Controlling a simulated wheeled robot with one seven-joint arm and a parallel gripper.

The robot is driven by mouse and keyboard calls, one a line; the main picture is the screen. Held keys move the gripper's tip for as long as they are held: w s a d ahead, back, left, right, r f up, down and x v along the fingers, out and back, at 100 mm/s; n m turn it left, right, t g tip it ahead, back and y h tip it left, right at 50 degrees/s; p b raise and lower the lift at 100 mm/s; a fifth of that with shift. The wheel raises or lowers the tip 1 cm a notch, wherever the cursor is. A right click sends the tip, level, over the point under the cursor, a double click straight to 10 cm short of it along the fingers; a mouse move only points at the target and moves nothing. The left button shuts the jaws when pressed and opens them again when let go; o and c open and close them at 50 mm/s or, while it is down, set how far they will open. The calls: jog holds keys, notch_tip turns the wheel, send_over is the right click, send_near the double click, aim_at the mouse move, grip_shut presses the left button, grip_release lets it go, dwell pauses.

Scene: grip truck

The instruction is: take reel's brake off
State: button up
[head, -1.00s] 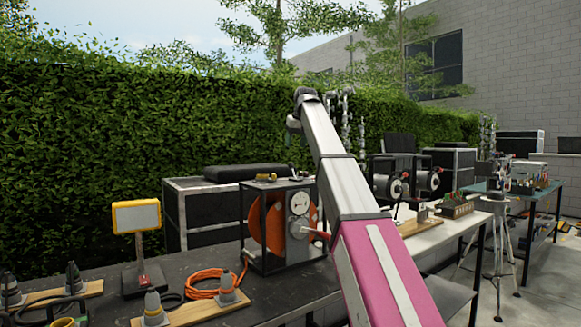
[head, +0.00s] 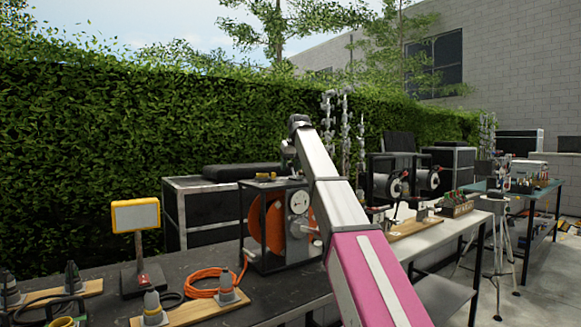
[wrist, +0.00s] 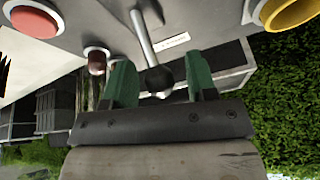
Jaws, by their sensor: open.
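The orange cable reel (head: 255,231) stands in a black frame on the dark bench in the head view, with a round white dial (head: 299,203) on its face. My arm covers its right side. In the wrist view, a metal lever (wrist: 143,30) with a dark ball knob (wrist: 157,79) stands on a grey panel (wrist: 205,25). My gripper (wrist: 160,72) is open, its two green fingers on either side of the knob in the picture. I see a gap on both sides; contact and depth cannot be told. My gripper is hidden in the head view.
In the wrist view, a red button (wrist: 33,18), a darker red one (wrist: 97,60) and a yellow ring (wrist: 291,12) surround the lever. In the head view, a yellow-framed lamp (head: 136,216) and orange cable (head: 205,287) stand left of the reel.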

aim_at(292, 168)
grip_shut()
jog(key=shift+s, duration=0.1)
jog(key=shift+s+d+r+t+y, duration=0.15)
jog(key=shift+s+d+t+y, duration=0.35)
jog(key=shift+t, duration=0.5)
jog(key=s+t+y, duration=0.1)
jog(key=s+d+t+y, duration=0.1)
jog(key=t, duration=0.1)
jog(key=shift+r, duration=0.15)
jog(key=t+y, duration=0.1)
jog(key=s+d+t+y, duration=0.1)
jog(key=shift+s+t, duration=0.2)
jog(key=shift+t, duration=0.2)
jog(key=shift+s+d+f+t+y, duration=0.2)
jog(key=shift+t+y, duration=0.2)
jog(key=shift+t, duration=0.15)
jog(key=shift+s+d+f+t+y, duration=0.1)
jog(key=shift+s+t+y, duration=0.1)
jog(key=shift+t+y, duration=0.3)
